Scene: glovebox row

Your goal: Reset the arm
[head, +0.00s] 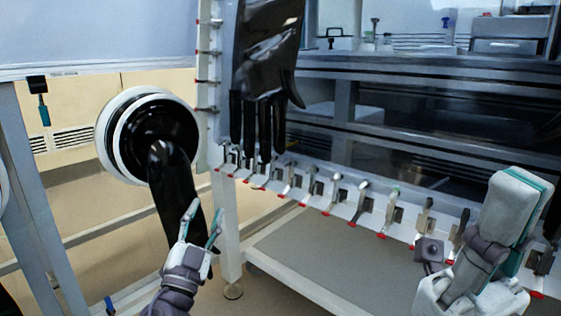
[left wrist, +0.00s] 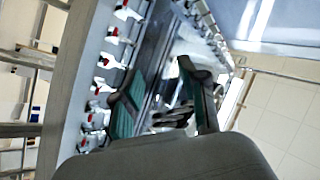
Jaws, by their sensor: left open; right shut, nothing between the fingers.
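My left gripper (head: 203,226) is open and empty, its two pale fingers spread upward with teal inner pads. It appears in front of the lower end of a black glove sleeve (head: 176,190) that hangs from a round white port; contact cannot be told. The left wrist view also shows the left gripper (left wrist: 163,100), its fingers apart with nothing between them. My right gripper (head: 522,185) is large at the lower right, its pale fingers shut together along a teal strip, holding nothing. It covers part of the clamp-lined frame behind it.
A large black glove (head: 266,80) hangs fingers down at the upper middle. The glovebox's white lower rail (head: 330,198) carries several metal clamps with red tips. A white port ring (head: 106,150) is at left. Grey frame posts (head: 38,200) stand at far left.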

